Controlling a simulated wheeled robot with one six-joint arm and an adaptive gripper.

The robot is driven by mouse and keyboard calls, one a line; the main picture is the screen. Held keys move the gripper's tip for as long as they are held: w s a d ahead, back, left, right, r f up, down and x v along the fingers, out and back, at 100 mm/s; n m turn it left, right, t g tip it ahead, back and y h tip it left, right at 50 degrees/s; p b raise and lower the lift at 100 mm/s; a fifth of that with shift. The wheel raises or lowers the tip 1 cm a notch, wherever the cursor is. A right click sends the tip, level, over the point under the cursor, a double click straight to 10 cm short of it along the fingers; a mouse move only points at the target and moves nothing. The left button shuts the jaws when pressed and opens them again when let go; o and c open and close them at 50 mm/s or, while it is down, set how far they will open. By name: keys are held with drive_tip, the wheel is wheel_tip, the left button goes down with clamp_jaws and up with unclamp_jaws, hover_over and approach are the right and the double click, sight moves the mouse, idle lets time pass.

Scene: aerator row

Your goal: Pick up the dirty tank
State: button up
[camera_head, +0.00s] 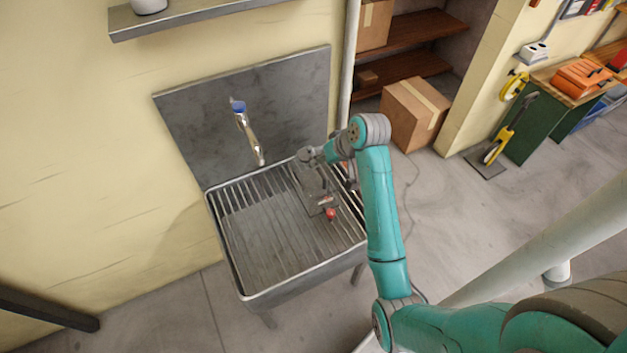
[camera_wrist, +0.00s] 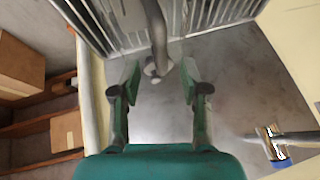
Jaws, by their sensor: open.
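My gripper (camera_wrist: 159,76) is open in the wrist view, with its two green fingers apart. A grey curved piece (camera_wrist: 155,35) with a rounded, bent end reaches in from the top of that view, between or just beyond the fingertips; I cannot tell the depth. In the head view, a dark grey item (camera_head: 315,184) is on the right side of the slatted sink, beside my wrist, with a small red part (camera_head: 331,214) at its near end. It may be the dirty tank, but its shape is unclear. My fingers are hard to make out there.
The metal sink (camera_head: 262,297) stands against a grey backsplash (camera_head: 200,115). A tap with a blue top (camera_head: 238,106) hangs over it and shows in the wrist view (camera_wrist: 277,152). A pipe (camera_head: 349,60), shelves and a cardboard box (camera_head: 415,113) are to the right.

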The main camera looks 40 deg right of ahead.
sight(316, 181)
drive_tip(key=shift+x, duration=2.35)
drive_tip(key=shift+w+a+r, duration=0.1)
clamp_jaws()
